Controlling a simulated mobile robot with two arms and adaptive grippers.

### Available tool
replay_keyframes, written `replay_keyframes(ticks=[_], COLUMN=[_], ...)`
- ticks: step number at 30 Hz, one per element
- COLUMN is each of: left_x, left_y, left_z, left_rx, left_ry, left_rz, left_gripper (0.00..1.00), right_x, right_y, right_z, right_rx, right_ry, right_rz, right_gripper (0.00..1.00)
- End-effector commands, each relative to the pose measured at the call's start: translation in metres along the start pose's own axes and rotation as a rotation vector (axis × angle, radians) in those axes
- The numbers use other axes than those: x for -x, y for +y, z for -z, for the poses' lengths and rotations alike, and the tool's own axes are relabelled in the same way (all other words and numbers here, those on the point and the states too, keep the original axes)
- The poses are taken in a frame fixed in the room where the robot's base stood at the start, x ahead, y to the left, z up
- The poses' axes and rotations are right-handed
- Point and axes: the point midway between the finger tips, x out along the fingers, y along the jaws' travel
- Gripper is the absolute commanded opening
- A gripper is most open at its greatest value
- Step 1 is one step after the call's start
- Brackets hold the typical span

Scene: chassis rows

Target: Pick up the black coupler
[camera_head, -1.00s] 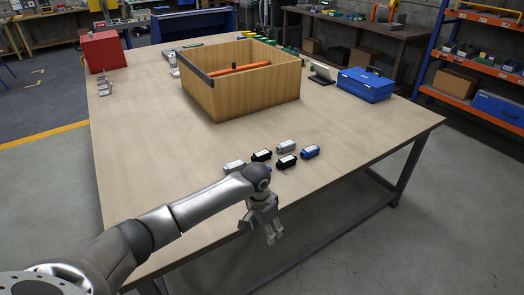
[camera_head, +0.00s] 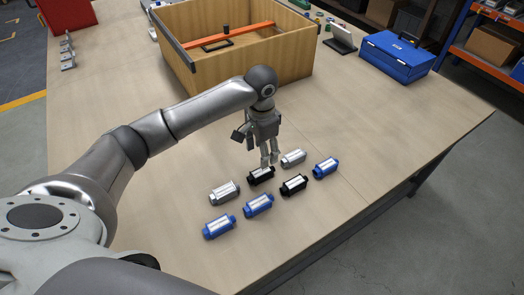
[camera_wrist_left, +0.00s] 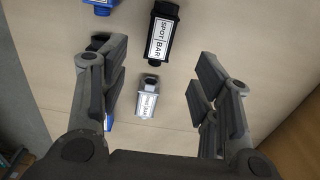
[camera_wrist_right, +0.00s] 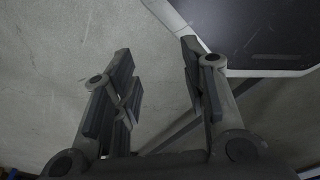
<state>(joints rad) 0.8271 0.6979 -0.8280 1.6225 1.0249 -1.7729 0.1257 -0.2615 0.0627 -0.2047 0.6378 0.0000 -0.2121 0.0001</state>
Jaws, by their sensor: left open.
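Two black couplers lie on the wooden table. The back one (camera_head: 261,175) stands in a row between two silver ones; the front one (camera_head: 294,185) lies to its right. My left gripper (camera_head: 269,163) points down just above the back black coupler in the head view and is open and empty. In the left wrist view, the back black coupler (camera_wrist_left: 163,35) with its white label shows ahead, between the finger lines. The front black one (camera_wrist_left: 98,40) is mostly hidden by a finger. My right gripper (camera_wrist_right: 157,52) is open and empty over the grey floor.
Silver couplers (camera_head: 224,192) (camera_head: 293,158) and blue ones (camera_head: 326,167) (camera_head: 258,205) (camera_head: 219,227) lie close around. A wooden box (camera_head: 290,62) stands behind, with a blue case (camera_head: 395,57) at the back right. The table (camera_head: 385,135) is clear to the right.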

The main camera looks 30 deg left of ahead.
Motion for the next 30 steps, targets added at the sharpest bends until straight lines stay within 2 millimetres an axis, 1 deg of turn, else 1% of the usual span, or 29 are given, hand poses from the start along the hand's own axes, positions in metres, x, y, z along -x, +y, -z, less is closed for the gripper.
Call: replay_keyframes(ticks=[1, 2, 6, 9, 11, 14, 17, 21, 23, 27, 30], left_x=[-0.001, -0.003, -0.024, -0.04, -0.047, -0.054, -0.061, -0.082, -0.091, -0.105, -0.107], left_y=[0.001, 0.001, 0.001, 0.001, 0.001, 0.0, 0.001, 0.001, 0.001, 0.0, 0.001], left_z=[-0.001, -0.001, -0.002, -0.002, -0.002, -0.001, -0.002, -0.005, -0.005, -0.005, -0.004], left_rx=[-0.002, -0.002, -0.001, 0.0, -0.001, -0.001, -0.002, -0.002, -0.001, -0.001, -0.003], left_ry=[-0.003, -0.005, -0.009, -0.007, -0.006, -0.004, -0.006, -0.008, -0.006, -0.005, -0.003], left_rz=[0.0, 0.0, 0.0, -0.001, 0.0, 0.001, 0.0, -0.001, 0.001, 0.002, 0.002], left_gripper=[0.57, 0.57, 0.57, 0.57, 0.57, 0.57, 0.57, 0.57, 0.57, 0.57, 0.57], right_x=[0.001, 0.001, 0.005, 0.007, 0.007, 0.008, 0.008, 0.011, 0.011, 0.011, 0.011], right_y=[0.004, 0.005, 0.01, 0.011, 0.012, 0.012, 0.013, 0.013, 0.012, 0.006, 0.002], right_z=[-0.013, -0.019, -0.051, -0.064, -0.067, -0.066, -0.056, -0.036, -0.031, -0.031, -0.035], right_rx=[0.002, 0.003, 0.003, 0.003, 0.003, 0.003, 0.003, 0.002, 0.001, -0.002, -0.002], right_ry=[-0.018, -0.027, -0.079, -0.098, -0.102, -0.098, -0.084, -0.053, -0.045, -0.046, -0.053], right_rz=[-0.004, -0.006, -0.012, -0.013, -0.014, -0.014, -0.015, -0.016, -0.014, -0.007, -0.003], right_gripper=[0.4, 0.4, 0.4, 0.4, 0.4, 0.4, 0.4, 0.4, 0.4, 0.4, 0.4])
